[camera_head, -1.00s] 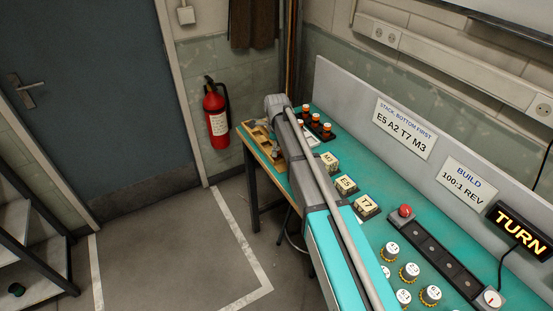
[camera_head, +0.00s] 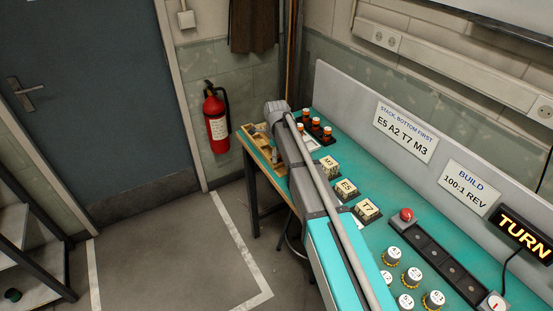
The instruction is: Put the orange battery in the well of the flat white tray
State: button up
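The flat white tray cannot be made out clearly; a small pale patch shows beside my arm near the cylinders, partly hidden. My arm reaches along the bench to its far left end.
A wooden tray (camera_head: 258,145) lies at the bench's far left edge. Lettered blocks (camera_head: 346,189), white-topped knobs (camera_head: 412,276), a red button (camera_head: 406,215) and a dark strip (camera_head: 440,250) occupy the bench. A panel (camera_head: 350,100) borders its back. A fire extinguisher (camera_head: 216,120) hangs beyond.

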grip_shut()
jog(key=shift+r, duration=0.2)
notch_tip(320, 180, up, 2)
jog(key=p, duration=0.2)
jog(key=shift+r+p, duration=0.1)
jog(key=shift+p, duration=0.25)
jog(key=s+d+r+p, duration=0.4)
jog(key=s+r+p, duration=0.6)
jog(key=s, duration=0.3)
jog(key=shift+s+r, duration=0.2)
jog(key=shift+s, duration=0.05)
jog(key=shift+a, duration=0.1)
